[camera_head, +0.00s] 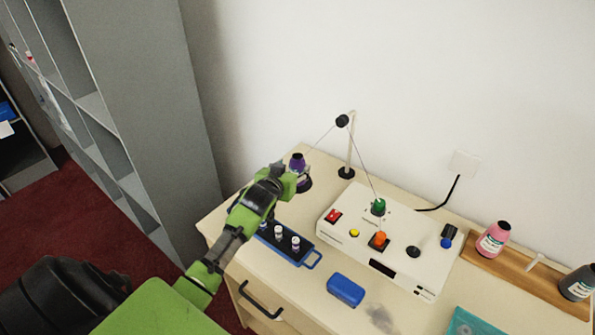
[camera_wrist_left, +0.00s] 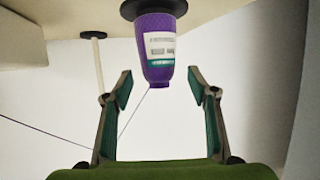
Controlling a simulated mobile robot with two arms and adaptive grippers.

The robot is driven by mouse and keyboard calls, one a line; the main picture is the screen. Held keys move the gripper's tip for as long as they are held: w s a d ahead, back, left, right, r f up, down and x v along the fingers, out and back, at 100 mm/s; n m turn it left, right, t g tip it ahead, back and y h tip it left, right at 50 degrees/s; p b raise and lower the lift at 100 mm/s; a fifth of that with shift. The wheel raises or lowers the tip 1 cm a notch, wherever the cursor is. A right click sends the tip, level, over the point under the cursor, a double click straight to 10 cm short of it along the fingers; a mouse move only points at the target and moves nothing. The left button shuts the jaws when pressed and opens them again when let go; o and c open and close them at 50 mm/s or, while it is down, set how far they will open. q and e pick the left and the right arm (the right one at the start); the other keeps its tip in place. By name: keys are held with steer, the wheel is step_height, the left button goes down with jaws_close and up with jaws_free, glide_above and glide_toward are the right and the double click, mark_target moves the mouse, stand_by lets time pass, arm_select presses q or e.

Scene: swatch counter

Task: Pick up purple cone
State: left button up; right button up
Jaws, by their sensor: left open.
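The purple cone (camera_head: 297,161) has a dark tip and stands on a black round base (camera_head: 304,184) at the back left of the counter. A thread runs from its top to a pulley on a post. In the left wrist view, which is upside down, the purple cone (camera_wrist_left: 157,50) shows a white and teal label. My left gripper (camera_head: 288,180) is right at the cone in the head view and hides part of its lower body. In the wrist view my left gripper (camera_wrist_left: 160,85) is open, its fingers apart on either side of the cone's narrow end. My right gripper is not seen.
The post (camera_head: 350,150) stands just right of the cone. A white control box (camera_head: 345,232) with knobs and buttons is further right. A blue rack (camera_head: 270,239) with small vials and a blue case (camera_head: 345,290) are in front. A grey shelf (camera_head: 150,70) stands left.

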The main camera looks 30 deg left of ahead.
mark_target(295, 165)
arm_select(q)
steer(key=shift+w, duration=0.3)
steer(key=p+x, duration=0.1)
steer(key=x, duration=0.2)
steer(key=shift+w+f, duration=0.15)
steer(key=shift+w, duration=0.2)
steer(key=shift+w+a+f, duration=0.15)
steer(key=shift+w+f, duration=0.05)
steer(key=shift+w, duration=0.15)
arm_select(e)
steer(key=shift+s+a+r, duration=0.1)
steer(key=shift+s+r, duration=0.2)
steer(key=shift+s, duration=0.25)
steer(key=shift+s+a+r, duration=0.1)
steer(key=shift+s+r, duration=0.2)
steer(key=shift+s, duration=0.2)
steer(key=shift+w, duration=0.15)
arm_select(q)
steer(key=c, duration=1.3)
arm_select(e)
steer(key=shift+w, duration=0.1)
